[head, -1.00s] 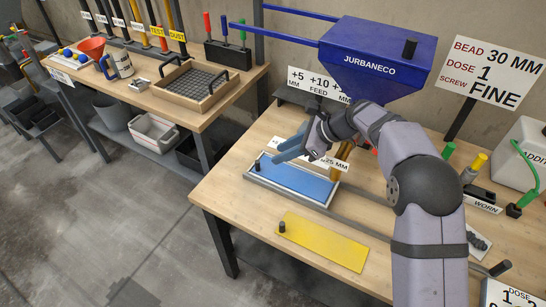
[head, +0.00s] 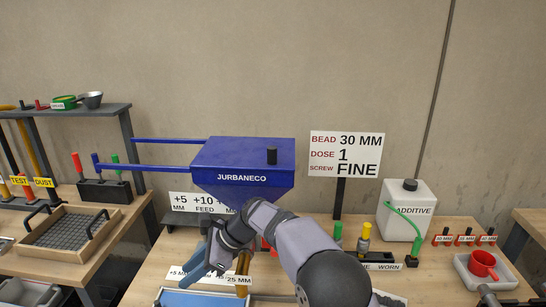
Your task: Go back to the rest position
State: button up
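My gripper (head: 199,277) is at the lower middle left of the head view, in front of the blue JURBANECO hopper (head: 243,165) and above the bench. Its two blue-grey fingers point down and left and stand apart, with nothing seen between them. The blue plate in its tray (head: 200,299) shows only at the bottom edge, below the fingers. My forearm covers part of the hopper's lower right and the bench behind it.
Strip labels (head: 235,281) and a brownish-yellow post (head: 243,262) stand close by the gripper. To the right are green and yellow-topped tools (head: 363,240), a white ADDITIVE jug (head: 407,210) and a red cup (head: 482,264). A wooden tray (head: 65,240) is at left.

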jog(key=s+d+r+t+h+b, duration=0.15)
jog(key=d+r+t, duration=0.25)
jog(key=d+r, duration=0.65)
jog(key=s+d+f+n+h, duration=0.1)
jog(key=s+d+f+n, duration=0.15)
jog(key=d, duration=0.35)
jog(key=s+d+f+n+h+p, duration=0.1)
jog(key=s+d+f+n+h, duration=0.1)
jog(key=d+f, duration=0.25)
jog(key=s+d+f+n+h, duration=0.1)
jog(key=s+d+f+n, duration=0.15)
jog(key=d, duration=0.35)
jog(key=s+d+f+n+g+h+p, duration=0.1)
jog(key=s+d+f+n+h, duration=0.1)
jog(key=s+d+f+n, duration=0.3)
jog(key=s+d+f+n+g+h, duration=0.1)
jog(key=s+d+f+n+g, duration=0.15)
jog(key=s+d, duration=0.5)
notch_tip(320, 180, up, 11)
jog(key=s+n+p, duration=0.1)
jog(key=p, duration=1.1)
jog(key=shift+s+d, duration=0.15)
jog(key=shift+f+n+t, duration=0.15)
jog(key=shift+n+t, duration=0.1)
